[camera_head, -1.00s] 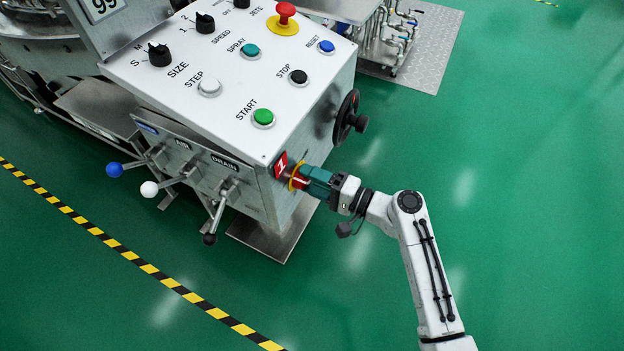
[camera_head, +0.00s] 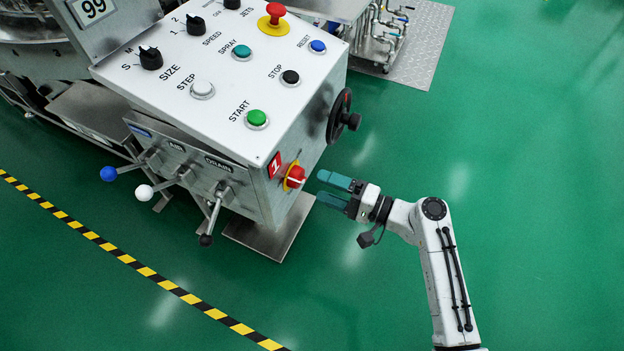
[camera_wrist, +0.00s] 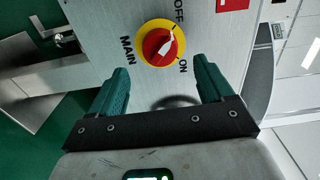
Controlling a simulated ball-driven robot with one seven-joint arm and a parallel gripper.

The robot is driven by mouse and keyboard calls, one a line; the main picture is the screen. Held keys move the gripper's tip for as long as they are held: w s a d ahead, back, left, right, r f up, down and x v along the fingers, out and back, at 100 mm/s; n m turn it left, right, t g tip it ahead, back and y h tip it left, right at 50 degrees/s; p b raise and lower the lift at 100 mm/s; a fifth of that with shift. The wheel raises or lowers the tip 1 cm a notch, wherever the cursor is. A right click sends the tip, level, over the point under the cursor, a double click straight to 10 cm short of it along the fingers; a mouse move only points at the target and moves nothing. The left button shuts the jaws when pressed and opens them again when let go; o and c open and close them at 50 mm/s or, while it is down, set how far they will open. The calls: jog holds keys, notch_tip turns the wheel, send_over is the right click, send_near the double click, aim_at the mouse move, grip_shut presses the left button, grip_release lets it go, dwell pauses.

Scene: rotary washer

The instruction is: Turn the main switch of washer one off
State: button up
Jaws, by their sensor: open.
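The main switch is a red knob (camera_head: 295,176) on a yellow plate, on the side face of the washer's control box, beside a red "1" label (camera_head: 274,164). In the wrist view the knob (camera_wrist: 160,46) shows a white pointer whose narrow end aims up towards the OFF mark (camera_wrist: 178,14). The ON mark (camera_wrist: 183,66) is at its lower right, and MAIN is written at the left. My gripper (camera_head: 322,186) is open and empty, a short gap to the right of the knob. In the wrist view its teal fingers (camera_wrist: 160,75) stand apart below the knob, not touching it.
The control box top (camera_head: 190,110) carries several buttons and dials. A black handwheel (camera_head: 340,117) sticks out above the switch. Levers with blue, white and black balls are on the front. The green floor (camera_head: 530,200) to the right is clear.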

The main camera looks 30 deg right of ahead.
jog(key=v, duration=0.5)
dwell(0.5)
jog(key=s+a+f+n+g+h, duration=0.2)
jog(key=s+a+f+n+g, duration=0.4)
jog(key=s+g, duration=0.25)
jog(key=s+d+n+g+h, duration=0.2)
jog(key=s+d+g+h, duration=0.15)
jog(key=s, duration=0.25)
jog(key=s+d+n+g+h, duration=0.2)
jog(key=s+d+h, duration=0.25)
jog(key=s, duration=0.25)
notch_tip(320, 180, up, 22)
jog(key=p, duration=2.2)
jog(key=shift+a+r+h, duration=0.15)
jog(key=shift+a+h, duration=0.15)
jog(key=shift+h, duration=0.1)
